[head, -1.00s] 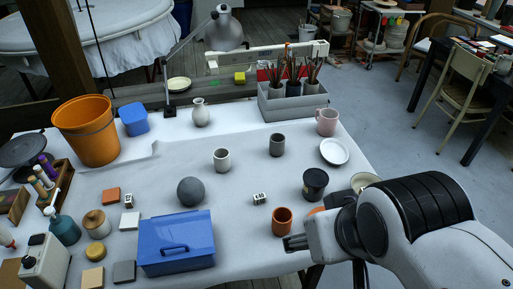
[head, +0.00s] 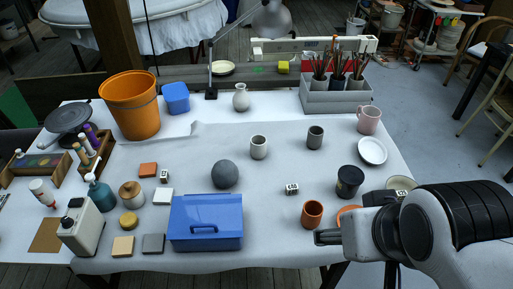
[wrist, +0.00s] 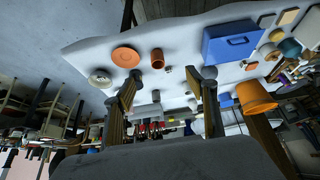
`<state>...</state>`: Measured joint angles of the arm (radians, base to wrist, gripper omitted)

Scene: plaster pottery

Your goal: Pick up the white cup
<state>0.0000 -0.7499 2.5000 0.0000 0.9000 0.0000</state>
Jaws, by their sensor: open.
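The white cup (head: 259,147) stands upright near the middle of the white-covered table in the head view, behind the dark grey ball. I cannot pick it out surely in the wrist view. My gripper (head: 322,237) is at the table's front right, just in front of the orange cup and well to the right and front of the white cup. In the wrist view my gripper (wrist: 172,76) shows two fingers spread apart with nothing held between them.
The orange cup (head: 312,213) and black pot (head: 350,181) stand near my gripper. A small numbered block (head: 291,189), the grey ball (head: 225,174) and a blue box (head: 206,222) lie around the front middle. A dark grey cup (head: 315,137) stands right of the white cup.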

